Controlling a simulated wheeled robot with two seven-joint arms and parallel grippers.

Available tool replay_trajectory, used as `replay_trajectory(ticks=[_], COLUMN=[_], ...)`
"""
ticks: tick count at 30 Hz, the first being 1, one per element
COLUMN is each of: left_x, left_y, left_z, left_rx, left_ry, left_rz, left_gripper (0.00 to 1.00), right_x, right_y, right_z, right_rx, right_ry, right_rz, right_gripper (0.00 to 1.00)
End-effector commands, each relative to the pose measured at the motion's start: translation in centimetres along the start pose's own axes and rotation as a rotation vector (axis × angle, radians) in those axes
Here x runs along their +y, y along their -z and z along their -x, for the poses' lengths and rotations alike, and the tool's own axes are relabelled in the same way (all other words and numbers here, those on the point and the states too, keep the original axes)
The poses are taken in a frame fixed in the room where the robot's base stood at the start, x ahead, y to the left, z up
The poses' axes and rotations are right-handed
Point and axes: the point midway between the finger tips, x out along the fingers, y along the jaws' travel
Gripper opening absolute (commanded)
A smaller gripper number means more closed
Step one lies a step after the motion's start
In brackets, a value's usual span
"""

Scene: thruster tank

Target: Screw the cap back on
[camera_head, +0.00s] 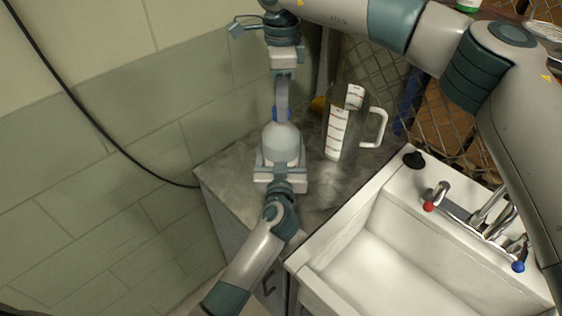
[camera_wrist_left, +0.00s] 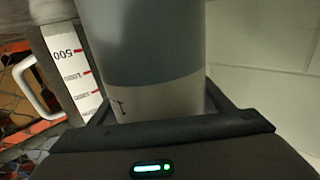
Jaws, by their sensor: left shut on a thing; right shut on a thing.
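A pale grey bottle (camera_head: 281,143) with a rounded shoulder stands upright on the counter in the head view. My left gripper (camera_head: 281,163) comes from below and is shut around its body. In the left wrist view the bottle (camera_wrist_left: 150,60) fills the space between the fingers. My right gripper (camera_head: 282,108) points straight down from above, in line with the bottle. It is shut on a blue cap (camera_head: 275,115), of which only the edges show beside the fingers. The cap is at the bottle's top; whether it touches the neck or its thread is hidden.
A clear measuring jug (camera_head: 337,132) with a white handle stands right of the bottle. A white sink (camera_head: 375,255) with taps (camera_head: 478,213) and a black stopper (camera_head: 414,159) is farther right. The tiled wall (camera_head: 110,160) is close on the left. Wire mesh stands behind.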

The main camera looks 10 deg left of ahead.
Motion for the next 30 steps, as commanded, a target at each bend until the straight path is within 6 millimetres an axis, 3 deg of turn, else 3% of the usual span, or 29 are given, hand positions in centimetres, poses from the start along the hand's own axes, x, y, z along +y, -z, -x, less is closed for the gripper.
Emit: replay_trajectory(ticks=[30], left_x=[0.12], left_y=[-0.07], left_z=[0.08], left_rx=[-0.001], left_ry=[-0.002], left_rz=[-0.002], left_gripper=[0.10], right_x=[-0.09], right_y=[-0.06], right_z=[-0.05], right_rx=[-0.003], right_ry=[0.001], right_rz=[-1.576], right_gripper=[0.02])
